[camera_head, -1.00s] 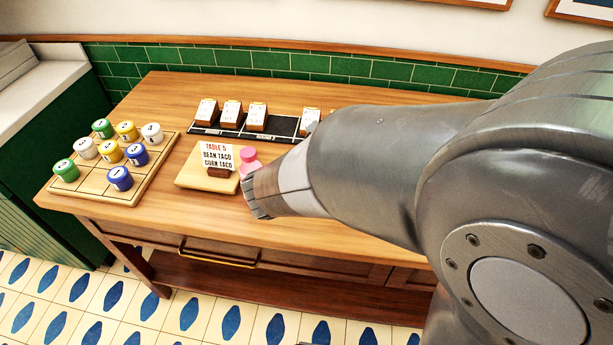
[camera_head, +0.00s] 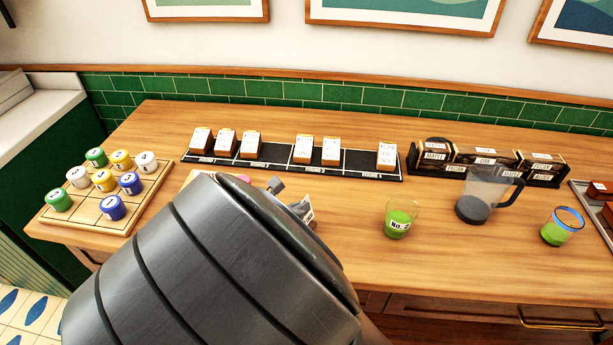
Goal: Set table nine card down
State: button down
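Small white order cards in brown wooden holders stand on a black strip (camera_head: 275,157) at the back of the table. Three stand at the left: one (camera_head: 200,138), another (camera_head: 225,140) and a third (camera_head: 250,142). Two stand in the middle, a left one (camera_head: 303,147) and a right one (camera_head: 331,149), and one (camera_head: 387,154) stands at the right end. Their print is too small to read, so I cannot tell which is table nine. My gripper (camera_head: 289,198) is mostly hidden behind my arm; a grey tip and a white-and-brown patch beside it show. I cannot tell whether it holds a card.
A wooden board with coloured jars (camera_head: 128,222) lies left. A green glass (camera_head: 398,222), a pitcher (camera_head: 484,196), a second green glass (camera_head: 561,228) and a dark labelled rack (camera_head: 430,172) stand right. A pink item (camera_head: 243,178) shows behind my arm.

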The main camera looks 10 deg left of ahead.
jog(key=shift+f, duration=0.3)
jog(key=c, duration=2.1)
grip_release()
jog(key=shift+f, duration=0.1)
jog(key=o, duration=0.4)
